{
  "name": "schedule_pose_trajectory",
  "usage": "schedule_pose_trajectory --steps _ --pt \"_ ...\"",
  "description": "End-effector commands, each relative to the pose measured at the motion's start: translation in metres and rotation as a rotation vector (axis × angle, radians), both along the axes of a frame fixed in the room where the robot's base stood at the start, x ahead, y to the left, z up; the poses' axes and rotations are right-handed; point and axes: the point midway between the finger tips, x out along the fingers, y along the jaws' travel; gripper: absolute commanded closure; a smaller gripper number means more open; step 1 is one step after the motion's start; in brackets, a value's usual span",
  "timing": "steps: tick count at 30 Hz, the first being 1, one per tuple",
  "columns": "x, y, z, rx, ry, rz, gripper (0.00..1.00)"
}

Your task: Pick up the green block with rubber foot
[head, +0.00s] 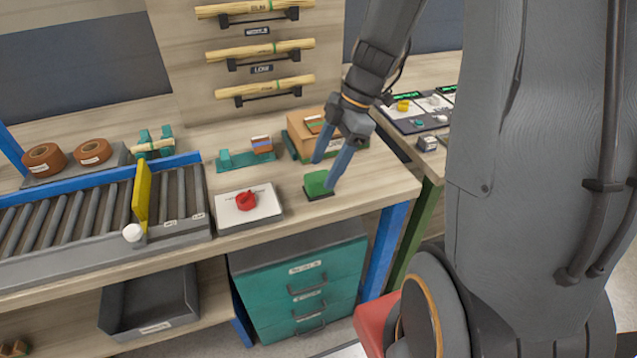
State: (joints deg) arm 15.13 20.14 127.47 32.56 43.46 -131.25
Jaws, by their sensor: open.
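The green block (317,184) lies on the wooden bench near its right front corner. A dark layer shows along its lower edge, which looks like the rubber foot. My gripper (324,172) points down at the block, with blue fingers spread apart. One finger is behind and left of the block, and the other overlaps its right side in the picture. I cannot tell whether either finger touches it. Nothing shows between the fingers above the block.
A white board with a red ring (246,201) lies left of the block. A wooden box (300,136) and a teal holder (243,163) stand behind. A roller conveyor (77,219) with a yellow plate (142,192) is at the left. The bench edge is close in front.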

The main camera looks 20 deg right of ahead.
Motion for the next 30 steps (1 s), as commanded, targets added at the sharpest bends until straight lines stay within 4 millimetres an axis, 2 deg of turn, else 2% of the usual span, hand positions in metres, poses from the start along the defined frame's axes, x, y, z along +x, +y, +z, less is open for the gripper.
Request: schedule_pose_trajectory --steps 10,20,23,28,29,30 --pt "-0.004 0.017 -0.037 0.0 0.002 0.0 0.39" --pt "-0.003 0.019 -0.043 -0.002 -0.001 -0.001 0.39" --pt "-0.003 0.019 -0.043 -0.001 -0.001 -0.001 0.53" --pt "-0.003 0.019 -0.043 -0.001 -0.001 -0.001 0.81" --pt "-0.003 0.019 -0.043 -0.001 -0.001 -0.001 0.86" --pt "-0.003 0.019 -0.043 -0.001 -0.001 -0.001 0.86"
